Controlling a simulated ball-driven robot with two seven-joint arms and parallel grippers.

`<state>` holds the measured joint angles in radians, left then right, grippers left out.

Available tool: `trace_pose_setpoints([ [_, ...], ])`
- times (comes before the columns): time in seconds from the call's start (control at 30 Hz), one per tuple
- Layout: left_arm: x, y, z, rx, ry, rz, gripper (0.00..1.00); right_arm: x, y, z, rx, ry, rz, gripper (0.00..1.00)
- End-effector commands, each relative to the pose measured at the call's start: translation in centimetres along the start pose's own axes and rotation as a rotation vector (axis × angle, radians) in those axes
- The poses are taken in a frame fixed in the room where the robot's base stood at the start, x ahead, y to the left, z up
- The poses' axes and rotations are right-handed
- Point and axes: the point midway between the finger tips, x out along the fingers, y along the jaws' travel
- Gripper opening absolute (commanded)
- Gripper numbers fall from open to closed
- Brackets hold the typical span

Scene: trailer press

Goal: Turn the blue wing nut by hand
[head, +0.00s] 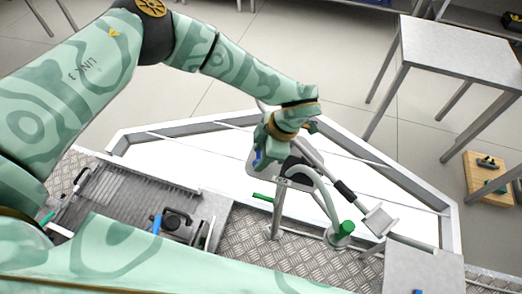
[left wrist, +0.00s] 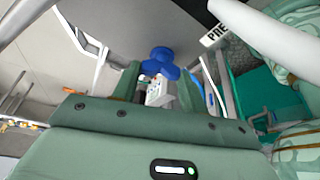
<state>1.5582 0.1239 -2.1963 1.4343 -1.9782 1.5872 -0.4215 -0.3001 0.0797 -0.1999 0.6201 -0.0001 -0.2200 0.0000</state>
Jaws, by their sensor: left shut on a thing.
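The blue wing nut (left wrist: 163,62) shows in the left wrist view, a rounded blue piece with lobes at the tips of my left gripper (left wrist: 159,75). The gripper's two green fingers are shut on it. In the head view my left gripper (head: 264,146) reaches down over the press frame in the middle, and a small bit of blue (head: 258,158) shows beside it. The gripper and wrist hide most of the nut there. My right gripper is in neither view.
A grey bent tube with a green cap (head: 346,228) stands right of the gripper. A black-and-blue device (head: 174,220) sits on the tread-plate deck at left. A metal table (head: 463,48) stands at upper right, with a wooden board (head: 488,178) below it.

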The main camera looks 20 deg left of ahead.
Motion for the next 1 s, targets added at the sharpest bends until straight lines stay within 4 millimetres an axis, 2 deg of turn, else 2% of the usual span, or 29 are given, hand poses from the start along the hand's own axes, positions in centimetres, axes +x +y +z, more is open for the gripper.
trace_pose_setpoints([
  [0.03,-0.48,0.24,-0.08,0.031,-0.002,0.022,0.20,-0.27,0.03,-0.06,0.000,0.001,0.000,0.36],
  [0.43,-0.39,0.13,-0.09,0.265,-0.001,0.119,0.20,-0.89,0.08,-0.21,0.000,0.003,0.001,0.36],
  [1.0,-0.30,0.14,-0.06,0.335,-0.001,0.150,0.20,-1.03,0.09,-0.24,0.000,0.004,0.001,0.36],
])
